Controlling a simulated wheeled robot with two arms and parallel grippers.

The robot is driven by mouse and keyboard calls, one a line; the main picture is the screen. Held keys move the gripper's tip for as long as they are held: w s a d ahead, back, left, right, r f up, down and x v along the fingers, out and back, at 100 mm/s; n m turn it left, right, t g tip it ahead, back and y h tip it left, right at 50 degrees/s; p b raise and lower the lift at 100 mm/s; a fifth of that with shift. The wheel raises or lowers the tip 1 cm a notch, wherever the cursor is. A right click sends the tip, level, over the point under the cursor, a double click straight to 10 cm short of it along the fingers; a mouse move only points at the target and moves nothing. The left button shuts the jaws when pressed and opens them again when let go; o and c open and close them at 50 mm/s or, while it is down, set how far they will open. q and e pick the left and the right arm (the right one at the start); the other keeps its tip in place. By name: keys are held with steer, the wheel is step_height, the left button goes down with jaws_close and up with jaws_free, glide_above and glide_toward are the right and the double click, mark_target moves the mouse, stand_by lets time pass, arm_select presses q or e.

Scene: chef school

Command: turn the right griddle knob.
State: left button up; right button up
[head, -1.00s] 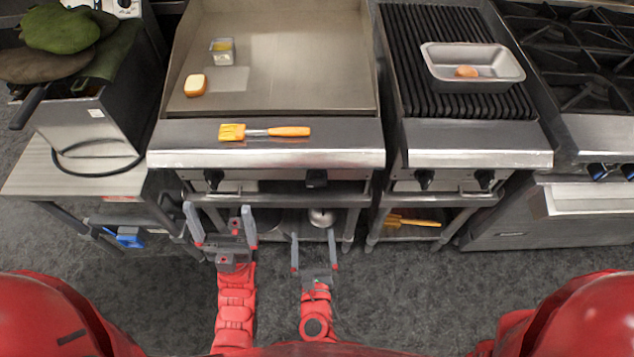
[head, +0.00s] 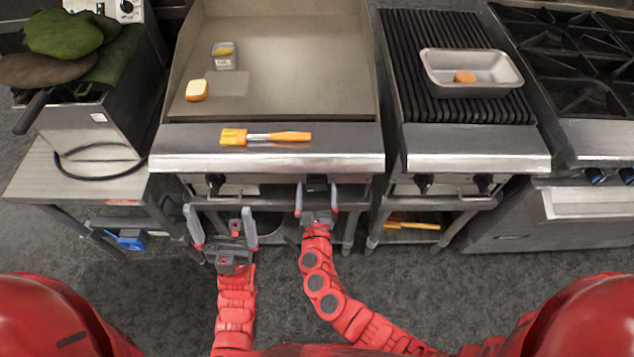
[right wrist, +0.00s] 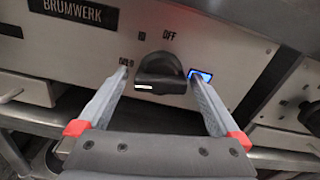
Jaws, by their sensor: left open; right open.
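The griddle (head: 290,60) has two black knobs on its front panel. The right griddle knob (right wrist: 160,70) lies between the fingers of my right gripper (head: 317,188) in the right wrist view. The fingers are open, one on each side of it, with visible gaps. The knob's white mark points to the lower left, and OFF is printed above it. In the head view this knob (head: 317,181) shows between the same fingers. The left griddle knob (head: 215,182) is free. My left gripper (head: 219,215) is open and empty, below and in front of the griddle's left part.
A blue-lit switch (right wrist: 201,75) sits right of the knob. A brush (head: 265,137), a bread piece (head: 197,90) and a small container (head: 223,57) lie on the griddle. The grill (head: 420,60) with a metal pan (head: 500,84) stands to the right.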

steer(key=shift+w+d+f, duration=0.1)
steer(key=shift+w, duration=0.6)
steer(key=c, duration=1.3)
